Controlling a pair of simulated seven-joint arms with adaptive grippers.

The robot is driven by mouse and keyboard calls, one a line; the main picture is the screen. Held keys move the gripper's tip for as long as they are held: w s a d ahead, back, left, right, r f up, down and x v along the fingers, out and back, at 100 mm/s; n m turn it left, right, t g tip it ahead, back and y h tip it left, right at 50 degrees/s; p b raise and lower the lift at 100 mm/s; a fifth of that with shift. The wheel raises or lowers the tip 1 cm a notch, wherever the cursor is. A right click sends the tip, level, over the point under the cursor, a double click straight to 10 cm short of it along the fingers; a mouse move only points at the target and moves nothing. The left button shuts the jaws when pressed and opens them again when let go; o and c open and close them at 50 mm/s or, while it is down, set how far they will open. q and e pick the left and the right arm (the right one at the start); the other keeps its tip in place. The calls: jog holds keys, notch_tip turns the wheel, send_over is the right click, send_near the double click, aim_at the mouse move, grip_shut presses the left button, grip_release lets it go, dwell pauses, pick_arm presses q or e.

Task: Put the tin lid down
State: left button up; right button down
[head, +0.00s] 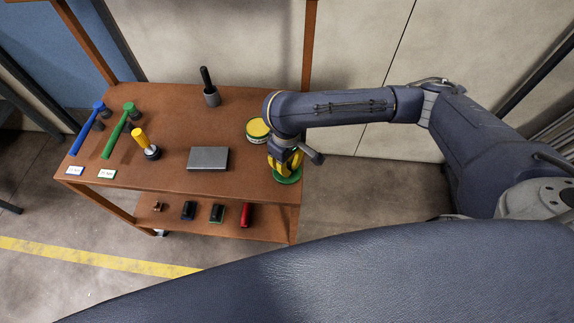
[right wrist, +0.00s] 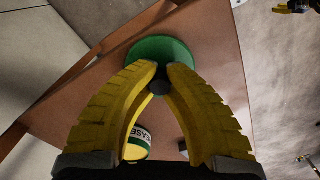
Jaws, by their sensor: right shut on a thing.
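The tin lid is a green disc with a dark knob; it shows in the head view (head: 288,179) and in the right wrist view (right wrist: 160,49). My right gripper (head: 285,165) is over the table's front right corner, its yellow fingers (right wrist: 160,80) shut on the lid's knob. I cannot tell whether the lid touches the table. The grease tin (head: 258,131), with a yellow top and a green and white label, stands just behind; it is partly hidden by the fingers in the right wrist view (right wrist: 138,143). A small dark and yellow shape at that view's top right looks like my left gripper (right wrist: 290,7).
The brown table (head: 240,180) holds a grey plate (head: 208,158), a yellow-handled tool (head: 143,140), a dark-handled tool (head: 209,90), and blue (head: 83,136) and green (head: 117,137) hammers. Its lower shelf holds several small items.

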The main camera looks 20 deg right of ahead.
aim_at(287, 165)
jog(key=shift+f, duration=0.25)
jog(key=c, duration=2)
grip_release()
jog(key=o, duration=0.5)
jog(key=shift+r, duration=0.1)
jog(key=shift+r, duration=5.95)
